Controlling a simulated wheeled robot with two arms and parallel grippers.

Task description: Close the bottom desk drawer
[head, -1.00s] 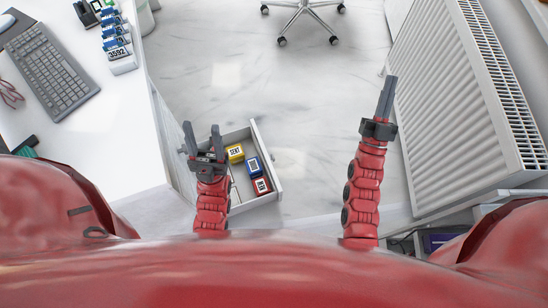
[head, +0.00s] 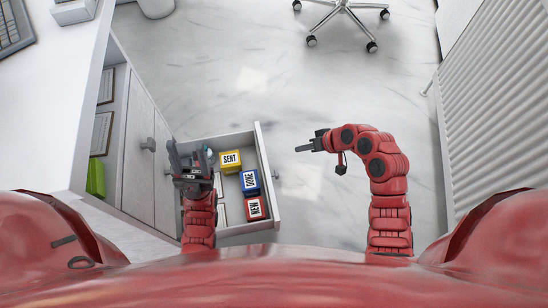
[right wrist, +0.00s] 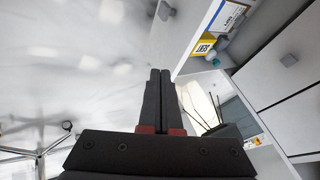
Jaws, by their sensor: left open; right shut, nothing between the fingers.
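The bottom desk drawer (head: 266,158) is pulled out from the white desk cabinet (head: 138,140). Its front panel faces right, with a small handle (head: 277,175) on it. In it lie stamp-like blocks: a yellow SENT (head: 230,160), a blue DONE (head: 249,182) and a red NEW (head: 255,208). My left gripper (head: 187,158) is open, over the drawer's cabinet-side end in the picture. My right gripper (head: 305,148) is shut and empty, right of the drawer front and apart from it, pointing left. In the right wrist view, its fingers (right wrist: 166,90) show beside the open drawer (right wrist: 190,50).
A wheeled chair base (head: 343,12) stands at the top. A white radiator (head: 490,120) stands at the right. The floor between the drawer and radiator is clear apart from my right arm. The desk top (head: 60,90) is at the left.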

